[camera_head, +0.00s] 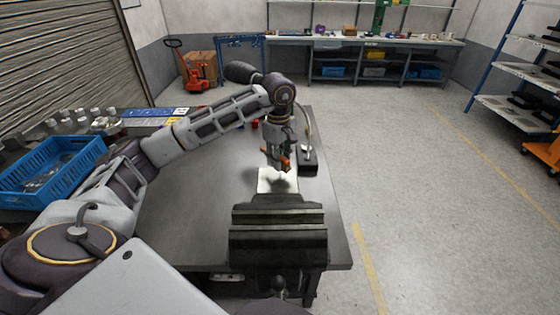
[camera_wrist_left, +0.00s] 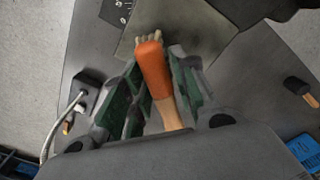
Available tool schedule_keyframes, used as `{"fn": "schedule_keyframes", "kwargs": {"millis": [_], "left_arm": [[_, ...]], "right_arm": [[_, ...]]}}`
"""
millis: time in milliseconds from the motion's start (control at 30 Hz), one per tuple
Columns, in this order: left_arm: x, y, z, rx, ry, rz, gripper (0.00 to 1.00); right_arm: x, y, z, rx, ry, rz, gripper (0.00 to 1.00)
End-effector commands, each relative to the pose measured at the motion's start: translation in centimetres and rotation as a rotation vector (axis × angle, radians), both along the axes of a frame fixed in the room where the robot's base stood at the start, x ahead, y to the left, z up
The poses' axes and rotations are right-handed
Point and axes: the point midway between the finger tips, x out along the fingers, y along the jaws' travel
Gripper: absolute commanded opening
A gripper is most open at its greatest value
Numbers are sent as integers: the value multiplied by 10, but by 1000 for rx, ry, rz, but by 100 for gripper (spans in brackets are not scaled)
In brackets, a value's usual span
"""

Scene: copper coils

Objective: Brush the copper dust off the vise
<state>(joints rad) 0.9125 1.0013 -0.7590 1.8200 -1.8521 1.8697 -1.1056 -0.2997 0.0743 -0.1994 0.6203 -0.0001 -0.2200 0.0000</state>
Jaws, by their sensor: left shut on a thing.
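The dark green-black vise (camera_head: 279,240) is mounted at the near end of the grey table. My left gripper (camera_head: 277,168) is beyond the vise, pointing down above a pale sheet (camera_head: 264,186). In the left wrist view its green-padded fingers (camera_wrist_left: 155,100) are shut on the brush (camera_wrist_left: 153,68), which has an orange section, a wooden handle and pale bristles. The bristles point towards the pale sheet (camera_wrist_left: 205,35); I cannot tell if they touch it. The brush also shows as orange (camera_head: 284,162) in the head view. Copper dust cannot be made out. My right gripper is not in view.
A small black box (camera_head: 308,163) with a cable is right of my gripper. A black-headed mallet (camera_wrist_left: 297,86) lies on the table in the wrist view. A blue crate (camera_head: 50,172) stands at the left. The grey tabletop (camera_head: 190,205) left of the vise is clear.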

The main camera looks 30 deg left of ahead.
Motion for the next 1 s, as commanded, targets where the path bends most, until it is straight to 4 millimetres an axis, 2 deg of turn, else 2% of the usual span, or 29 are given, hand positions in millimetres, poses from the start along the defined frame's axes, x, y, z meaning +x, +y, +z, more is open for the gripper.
{"fn": "schedule_keyframes", "kwargs": {"millis": [100,500,1000], "left_arm": [[-1,1,14,0,-2,3,6],[-7,2,47,0,-1,11,6],[-8,2,49,-1,-1,13,6]], "right_arm": [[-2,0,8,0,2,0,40],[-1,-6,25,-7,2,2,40],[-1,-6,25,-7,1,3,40]]}}
